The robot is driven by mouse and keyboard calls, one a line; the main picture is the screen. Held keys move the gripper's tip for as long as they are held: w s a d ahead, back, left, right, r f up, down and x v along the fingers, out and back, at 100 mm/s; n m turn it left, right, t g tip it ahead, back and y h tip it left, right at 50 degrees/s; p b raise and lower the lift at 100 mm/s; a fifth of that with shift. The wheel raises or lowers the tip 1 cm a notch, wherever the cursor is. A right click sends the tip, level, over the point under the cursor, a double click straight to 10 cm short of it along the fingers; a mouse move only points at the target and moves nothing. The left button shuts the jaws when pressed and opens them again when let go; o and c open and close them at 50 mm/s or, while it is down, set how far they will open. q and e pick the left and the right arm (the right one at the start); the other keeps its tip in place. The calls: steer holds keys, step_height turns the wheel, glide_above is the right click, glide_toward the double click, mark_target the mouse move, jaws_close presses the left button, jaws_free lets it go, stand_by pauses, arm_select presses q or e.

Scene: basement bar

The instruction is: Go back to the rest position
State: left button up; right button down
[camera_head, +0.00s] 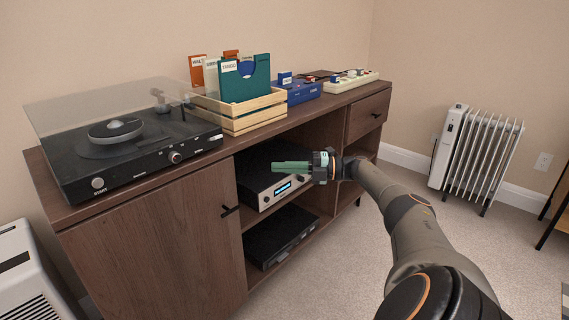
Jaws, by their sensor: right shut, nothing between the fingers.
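My right gripper (291,166) is shut and empty. It is held out in front of the open shelves of the wooden cabinet (150,245), with its fingers pointing left. It overlaps the silver amplifier (262,193) with a lit display on the upper shelf; I cannot tell whether it touches it. My right arm reaches in from the lower right. My left gripper is not in view.
A black turntable (135,165) with a raised clear lid, a wooden crate (240,121) of record sleeves and a blue box (300,92) stand on the cabinet. A white radiator (476,158) stands at the right. Carpet (345,265) is clear in front.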

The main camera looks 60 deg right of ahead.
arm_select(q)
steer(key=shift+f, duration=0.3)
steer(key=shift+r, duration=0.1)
